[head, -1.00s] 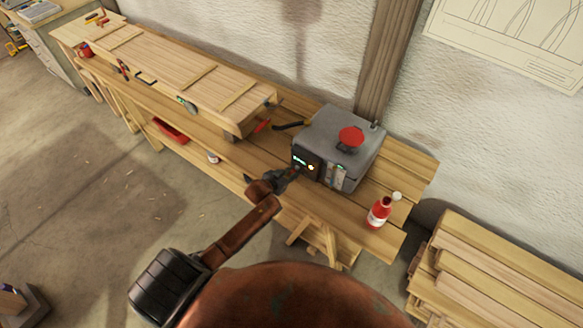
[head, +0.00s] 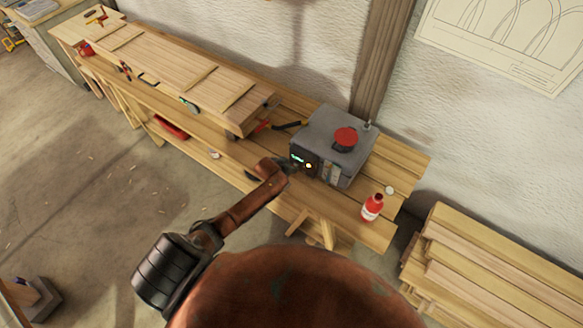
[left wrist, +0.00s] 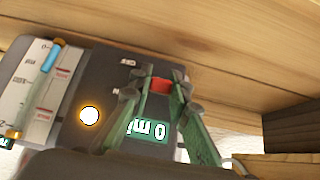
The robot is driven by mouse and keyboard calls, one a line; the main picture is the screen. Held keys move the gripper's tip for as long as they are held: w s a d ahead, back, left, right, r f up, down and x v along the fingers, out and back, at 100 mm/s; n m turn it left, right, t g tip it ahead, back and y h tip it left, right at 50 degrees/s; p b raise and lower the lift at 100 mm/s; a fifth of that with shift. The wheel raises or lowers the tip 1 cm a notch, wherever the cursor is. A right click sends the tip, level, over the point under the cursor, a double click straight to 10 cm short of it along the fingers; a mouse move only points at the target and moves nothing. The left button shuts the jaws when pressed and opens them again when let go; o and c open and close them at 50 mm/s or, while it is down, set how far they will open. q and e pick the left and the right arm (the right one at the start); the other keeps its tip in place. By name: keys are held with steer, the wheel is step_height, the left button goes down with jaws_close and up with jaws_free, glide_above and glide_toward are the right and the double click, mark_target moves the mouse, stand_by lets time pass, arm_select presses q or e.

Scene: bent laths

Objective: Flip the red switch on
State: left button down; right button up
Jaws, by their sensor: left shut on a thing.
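A grey metal box (head: 318,122) stands on the wooden workbench, with a dark front panel (left wrist: 92,75) carrying a green lit display (left wrist: 148,129) and a glowing round light (left wrist: 89,116). The red switch (left wrist: 161,85) is at the panel's edge in the left wrist view, between the tips of my left gripper (left wrist: 160,88). The gripper's fingers are closed on it and hide its sides. In the head view my left gripper (head: 288,167) is at the box's front, and the switch cannot be made out there. My right gripper is not in view.
Stacked planks (head: 480,262) are at the right.

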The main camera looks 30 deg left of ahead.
arm_select(q)
steer(key=c, duration=1.8)
jaws_free()
steer(key=v, duration=1.2)
